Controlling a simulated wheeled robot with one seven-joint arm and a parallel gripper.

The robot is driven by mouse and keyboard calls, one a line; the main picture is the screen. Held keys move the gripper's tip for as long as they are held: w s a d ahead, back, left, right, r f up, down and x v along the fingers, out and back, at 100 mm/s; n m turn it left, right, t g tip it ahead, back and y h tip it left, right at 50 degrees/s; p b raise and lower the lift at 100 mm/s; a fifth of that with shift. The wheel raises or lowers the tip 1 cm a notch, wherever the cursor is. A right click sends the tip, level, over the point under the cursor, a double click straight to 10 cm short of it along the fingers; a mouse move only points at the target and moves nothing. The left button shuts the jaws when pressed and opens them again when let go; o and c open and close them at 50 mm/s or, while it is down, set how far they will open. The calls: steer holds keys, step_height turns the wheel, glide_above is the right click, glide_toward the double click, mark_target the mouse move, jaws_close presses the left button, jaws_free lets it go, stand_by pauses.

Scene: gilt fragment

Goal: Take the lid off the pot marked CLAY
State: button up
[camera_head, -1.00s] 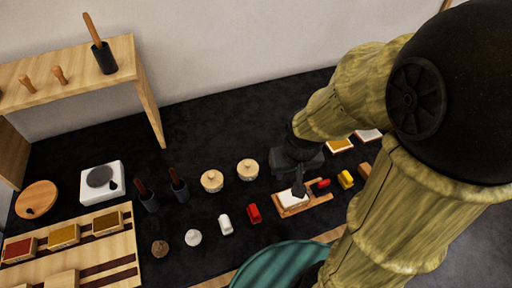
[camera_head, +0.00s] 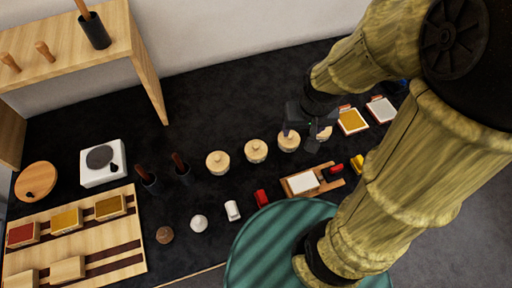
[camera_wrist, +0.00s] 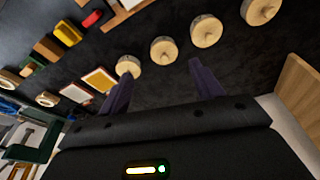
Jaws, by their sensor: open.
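Several small round pots with pale wooden knobbed lids stand in a row on the dark cloth: the leftmost pot (camera_head: 218,162), a second (camera_head: 256,151), a third (camera_head: 288,142) and a rightmost pot (camera_head: 325,133) partly hidden by my gripper. All appear lidded. No CLAY marking is readable. My gripper (camera_head: 303,128) is open and empty above the right end of the row. In the wrist view its fingers (camera_wrist: 160,76) point toward the third pot (camera_wrist: 163,50), with the rightmost pot (camera_wrist: 128,67) near the other fingertip.
A wooden tray with a white block (camera_head: 303,182) lies in front of the pots. Framed colour cards (camera_head: 352,121) lie to the right. A green round surface (camera_head: 262,240) is in front.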

steer(key=o, duration=0.4)
steer(key=w+a+n+g, duration=0.1)
steer(key=w+a, duration=0.1)
steer(key=a, duration=0.1)
steer(key=w+a+n+p, duration=0.1)
steer(key=w+a, duration=0.1)
steer(key=a, duration=0.2)
steer(key=w+a+r+n+g+p, duration=0.1)
steer(key=w+a, duration=0.1)
steer(key=a, duration=0.2)
steer(key=shift+w+r+n+g, duration=0.1)
steer(key=shift+w+n+g, duration=0.05)
steer(key=shift+n+g, duration=0.2)
steer(key=shift+o, duration=0.2)
steer(key=shift+a, duration=0.25)
steer(key=p, duration=0.2)
glide_toward(256, 145)
steer(key=f, duration=0.5)
steer(key=shift+w+a, duration=0.15)
steer(key=shift+w, duration=0.05)
steer(key=shift+f, duration=0.1)
steer(key=shift+s+f+p, duration=0.15)
steer(key=shift+f+p, duration=0.45)
steer(key=shift+f, duration=1.95)
